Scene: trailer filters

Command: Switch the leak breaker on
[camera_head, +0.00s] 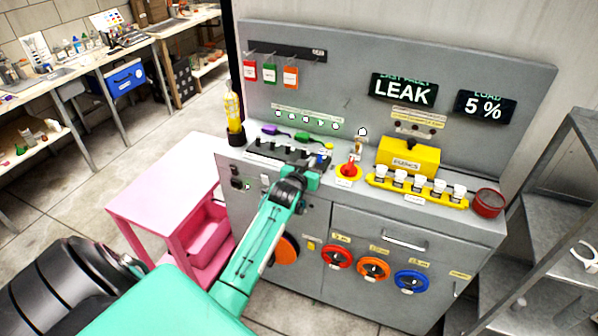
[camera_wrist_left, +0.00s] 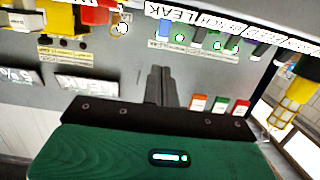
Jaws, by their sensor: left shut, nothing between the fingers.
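The breaker row (camera_head: 285,152) sits on the left part of the grey bench top, with dark levers and a blue one at its right end. In the left wrist view, which is upside down, a white label reading LEAK (camera_wrist_left: 180,13) is near the blue lever (camera_wrist_left: 163,27), and green lamps show beside the dark levers. My left gripper (camera_head: 316,168) is at the right end of the row, partly hidden by its own arm. Its fingers (camera_wrist_left: 160,72) are shut and empty, apart from the blue lever in the picture. A display (camera_head: 403,91) reads LEAK. My right gripper is not in view.
Colored tags (camera_head: 270,73) hang behind. The load display (camera_head: 484,107) reads 5 %.

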